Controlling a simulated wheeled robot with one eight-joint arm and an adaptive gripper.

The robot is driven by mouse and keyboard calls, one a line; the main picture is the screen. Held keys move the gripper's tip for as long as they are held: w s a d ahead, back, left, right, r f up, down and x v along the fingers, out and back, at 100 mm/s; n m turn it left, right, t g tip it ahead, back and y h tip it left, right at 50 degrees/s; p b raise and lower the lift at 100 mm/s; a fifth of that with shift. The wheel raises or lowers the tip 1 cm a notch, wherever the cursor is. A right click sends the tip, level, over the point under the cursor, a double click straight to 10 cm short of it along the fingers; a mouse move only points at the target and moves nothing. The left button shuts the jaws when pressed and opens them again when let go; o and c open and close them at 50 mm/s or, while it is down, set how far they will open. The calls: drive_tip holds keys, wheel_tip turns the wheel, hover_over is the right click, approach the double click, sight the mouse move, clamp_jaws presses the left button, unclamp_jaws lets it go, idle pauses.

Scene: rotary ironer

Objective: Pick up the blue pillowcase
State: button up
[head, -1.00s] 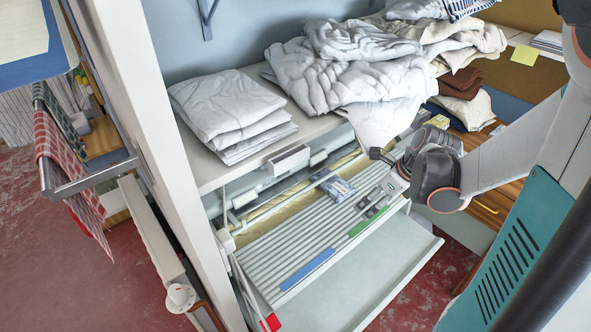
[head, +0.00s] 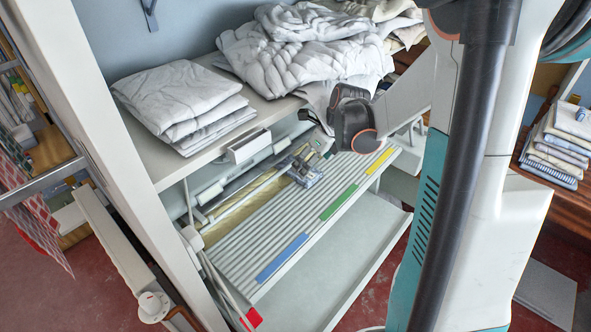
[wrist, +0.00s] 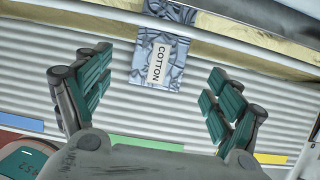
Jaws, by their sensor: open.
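The blue pillowcase appears to be the small folded blue-and-grey patterned cloth (wrist: 172,72) with a pale "COTTON" label. In the wrist view it lies flat across the ribbed white feed board and the pale yellow band behind it, its far end cut off by the picture edge. In the head view the same cloth (head: 308,177) lies on the board, partly hidden by my gripper. My gripper (wrist: 152,88) is open and empty. The cloth lies beyond and between its two spread teal-padded fingers, with no contact visible. In the head view the fingers are small and partly hidden.
The ribbed board (head: 290,217) has blue, green and yellow strips along its front edge. A shelf above carries a folded white stack (head: 185,105) and a heap of crumpled white laundry (head: 300,50), close to my arm. A pale tray (head: 345,275) juts out below.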

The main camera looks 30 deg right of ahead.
drive_tip(key=b+x, duration=0.1)
drive_tip(key=x, duration=0.1)
drive_tip(key=b+x, duration=0.1)
drive_tip(key=x, duration=0.2)
drive_tip(key=shift+w+a, duration=0.15)
drive_tip(key=shift+w, duration=0.3)
drive_tip(key=shift+c, duration=0.2)
drive_tip(key=c, duration=1.1)
